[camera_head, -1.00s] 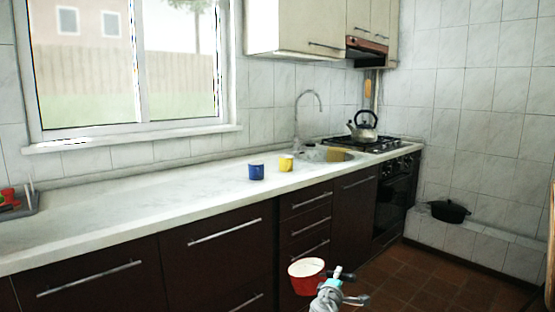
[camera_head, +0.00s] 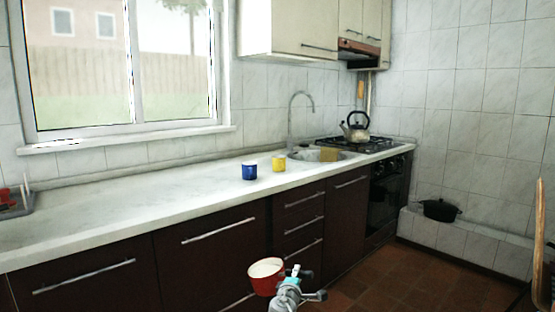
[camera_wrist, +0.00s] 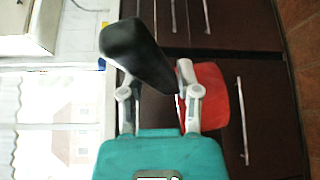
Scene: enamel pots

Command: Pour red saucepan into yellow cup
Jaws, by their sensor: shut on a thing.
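The red saucepan (camera_head: 262,284) is held in the air in front of the dark drawers, below the counter top. Its pale inside faces up and it looks about level; its contents cannot be made out. My gripper (camera_head: 293,272) is at its right side, shut on the black handle, which shows in the wrist view (camera_wrist: 140,55) with the red body of the pan beside the fingers. The yellow cup (camera_head: 279,164) stands upright on the counter near the sink, farther off and higher in the picture than the pan. My gripper is well apart from it.
A blue cup (camera_head: 249,171) stands just left of the yellow cup on the white counter (camera_head: 130,212). The sink with its tall tap (camera_head: 291,120) lies behind right. A kettle (camera_head: 355,126) is on the stove. The counter left of the cups is largely clear.

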